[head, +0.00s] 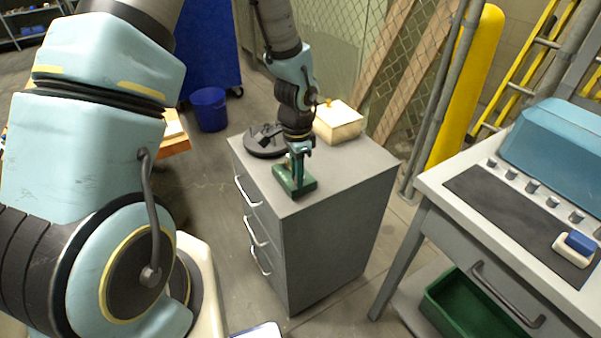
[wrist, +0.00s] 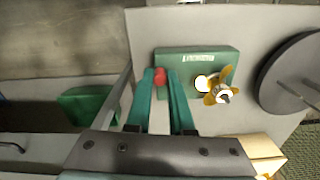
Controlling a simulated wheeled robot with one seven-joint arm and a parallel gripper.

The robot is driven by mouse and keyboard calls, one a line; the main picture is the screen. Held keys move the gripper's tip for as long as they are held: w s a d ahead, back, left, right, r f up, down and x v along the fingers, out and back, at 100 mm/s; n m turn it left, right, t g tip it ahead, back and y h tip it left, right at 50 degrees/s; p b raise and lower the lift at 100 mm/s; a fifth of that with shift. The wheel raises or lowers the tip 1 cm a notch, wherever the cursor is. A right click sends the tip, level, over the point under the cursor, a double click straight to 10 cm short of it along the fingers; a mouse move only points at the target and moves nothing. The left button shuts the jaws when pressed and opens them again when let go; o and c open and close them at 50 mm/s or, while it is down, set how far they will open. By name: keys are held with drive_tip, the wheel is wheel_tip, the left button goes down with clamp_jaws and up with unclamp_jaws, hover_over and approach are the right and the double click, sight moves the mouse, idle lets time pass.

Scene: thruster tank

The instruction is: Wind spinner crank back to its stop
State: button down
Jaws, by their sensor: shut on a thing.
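The spinner is a green box (head: 295,182) on top of the grey drawer cabinet, and it also shows in the wrist view (wrist: 195,60) with a white label. A yellow bladed propeller (wrist: 217,88) sits at its right side, with a white round part beside it. The crank's red knob (wrist: 160,76) is at the left end of the box. My gripper (head: 298,158) reaches down over the box from above. In the wrist view its teal fingers (wrist: 161,80) are shut on the red knob. The crank arm below the knob is hidden.
The grey cabinet (head: 345,210) also carries a dark round disc (head: 266,141) and a cream box (head: 338,121), both behind the spinner. A workbench (head: 450,190) with knobs and a green bin (head: 470,310) stands to the right. A blue bucket (head: 209,110) is on the floor behind.

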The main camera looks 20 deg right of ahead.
sight(292, 183)
drive_tip(key=m, duration=0.2)
drive_tip(key=m+p, duration=0.1)
drive_tip(key=shift+w+a+r+m, duration=0.15)
drive_tip(key=shift+w+a+m, duration=0.15)
drive_tip(key=shift+w, duration=0.1)
drive_tip(key=shift+w+a+m+p, duration=0.15)
drive_tip(key=shift+m+p, duration=0.15)
drive_tip(key=shift+m, duration=0.35)
drive_tip(key=shift+w+d+m+p, duration=0.15)
drive_tip(key=shift+m+p, duration=0.1)
drive_tip(key=shift+m, duration=0.35)
drive_tip(key=shift+w+a+m+p, duration=0.15)
drive_tip(key=shift+m+p, duration=0.15)
drive_tip(key=shift+m, duration=0.35)
drive_tip(key=c, duration=0.8)
unclamp_jaws()
wheel_tip(292, 183, up, 11)
drive_tip(key=shift+f+b, duration=0.2)
drive_tip(key=shift+b, duration=0.15)
